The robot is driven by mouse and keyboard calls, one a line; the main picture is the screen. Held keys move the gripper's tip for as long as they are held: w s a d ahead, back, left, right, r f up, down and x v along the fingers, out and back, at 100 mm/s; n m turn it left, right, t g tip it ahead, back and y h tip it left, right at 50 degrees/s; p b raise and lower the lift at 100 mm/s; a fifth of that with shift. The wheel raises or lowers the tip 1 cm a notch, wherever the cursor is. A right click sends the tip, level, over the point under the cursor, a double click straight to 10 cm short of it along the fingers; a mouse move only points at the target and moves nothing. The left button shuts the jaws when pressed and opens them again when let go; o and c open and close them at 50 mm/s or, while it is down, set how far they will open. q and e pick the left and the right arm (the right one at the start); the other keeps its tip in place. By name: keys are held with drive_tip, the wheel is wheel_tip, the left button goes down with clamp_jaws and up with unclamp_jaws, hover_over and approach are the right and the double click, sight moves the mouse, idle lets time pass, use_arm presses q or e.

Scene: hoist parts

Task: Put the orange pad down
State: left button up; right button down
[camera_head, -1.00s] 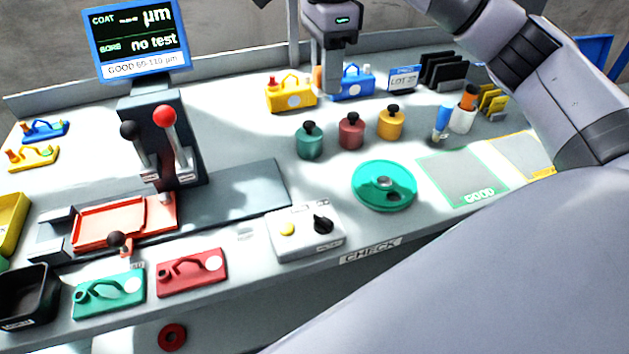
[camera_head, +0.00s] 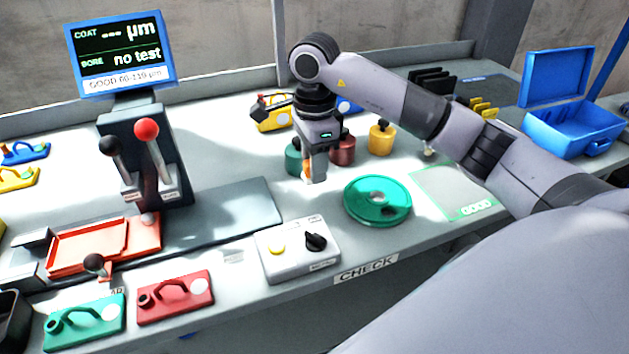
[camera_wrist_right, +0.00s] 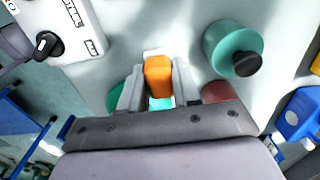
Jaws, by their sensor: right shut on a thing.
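The orange pad (camera_wrist_right: 158,76) is a small block held between the two fingers of my right gripper (camera_wrist_right: 158,92) in the right wrist view. In the head view my right gripper (camera_head: 314,178) points down near the middle of the bench, left of the green disc and in front of the teal pot. Only a sliver of orange (camera_head: 307,170) shows there beside the fingers. I cannot tell whether the pad touches the bench top. My left gripper is not in view.
A teal pot (camera_head: 292,157), a red pot (camera_head: 343,152) and a yellow pot (camera_head: 382,140) stand close behind the gripper. The green disc (camera_head: 378,202) lies to its right. A white box with a black knob (camera_head: 296,250) is in front. The grey plate (camera_head: 230,212) is left.

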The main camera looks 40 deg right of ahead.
drive_tip(key=shift+f, duration=2.15)
drive_tip(key=shift+f, duration=0.15)
drive_tip(key=c, duration=0.8)
unclamp_jaws()
drive_tip(key=shift+r, duration=0.2)
wheel_tip(320, 180, up, 12)
drive_tip(key=shift+p, duration=0.4)
